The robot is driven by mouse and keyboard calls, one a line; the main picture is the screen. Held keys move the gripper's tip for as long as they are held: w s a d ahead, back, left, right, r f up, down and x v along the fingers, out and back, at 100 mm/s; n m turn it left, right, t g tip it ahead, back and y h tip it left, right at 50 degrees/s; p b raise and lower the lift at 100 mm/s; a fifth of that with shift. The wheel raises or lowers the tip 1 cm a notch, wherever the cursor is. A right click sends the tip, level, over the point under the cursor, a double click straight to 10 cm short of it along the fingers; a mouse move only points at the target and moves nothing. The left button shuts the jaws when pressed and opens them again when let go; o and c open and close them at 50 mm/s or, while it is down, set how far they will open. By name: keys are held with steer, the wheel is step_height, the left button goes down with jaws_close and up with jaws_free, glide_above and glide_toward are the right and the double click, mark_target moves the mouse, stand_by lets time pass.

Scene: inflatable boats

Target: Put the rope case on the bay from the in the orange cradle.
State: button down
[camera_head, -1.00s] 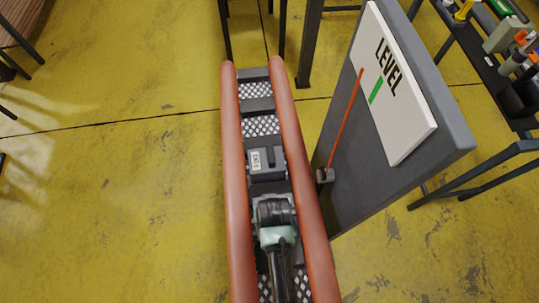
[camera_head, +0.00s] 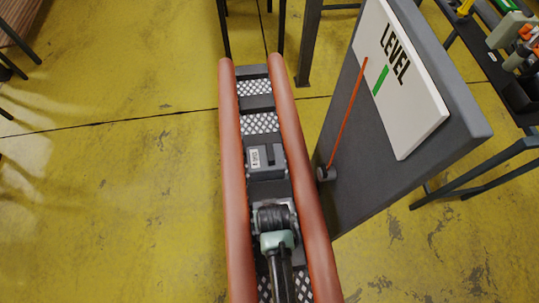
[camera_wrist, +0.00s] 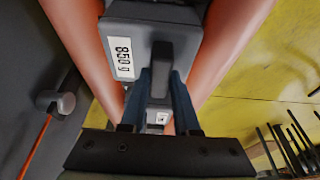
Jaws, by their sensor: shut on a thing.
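The rope case (camera_head: 267,161) is a dark grey box with a white label and a raised black handle. In the wrist view, the case (camera_wrist: 190,52) shows an "850 g" label. My gripper (camera_wrist: 160,82) has its two blue fingers shut on the handle; in the head view, my gripper (camera_head: 271,188) is at the case's near side. The orange cradle (camera_head: 231,130) has two long orange tubes with dark crossbars and mesh bays between them. The case is between the tubes; whether it rests on the bay floor cannot be told. My wrist hides the bays under it.
A grey stand with a white LEVEL board (camera_head: 400,80) is close to the cradle's right, with an orange pointer (camera_head: 347,113) and a green mark. A table with tools (camera_head: 515,75) is at the far right. Two mesh bays (camera_head: 260,123) beyond the case are empty.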

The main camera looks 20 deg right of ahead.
steer(key=shift+w+r, duration=0.1)
steer(key=c, duration=0.6)
jaws_free()
steer(key=shift+c, duration=0.2)
steer(key=shift+o, duration=0.4)
steer(key=shift+s, duration=0.2)
steer(key=v, duration=1.3)
steer(key=shift+p, duration=0.4)
